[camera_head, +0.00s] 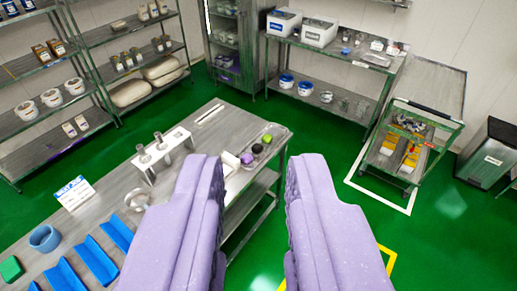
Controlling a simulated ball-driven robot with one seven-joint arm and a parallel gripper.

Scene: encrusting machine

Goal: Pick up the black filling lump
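A small black lump (257,148), which looks like the black filling lump, sits near the far right corner of the metal table (205,128). It lies between a green lump (266,139) and a purple lump (246,158). My gripper (254,168) has two thick lilac fingers and is open, with a wide gap between them. Nothing is held in the gap. The black lump shows in the gap near the fingertips' level in the picture, well beyond them. The left finger hides part of the table.
Shelves (105,48) line the back left. A cart (411,142) and a bin (490,155) stand right. Green floor (325,140) is open right of the table.

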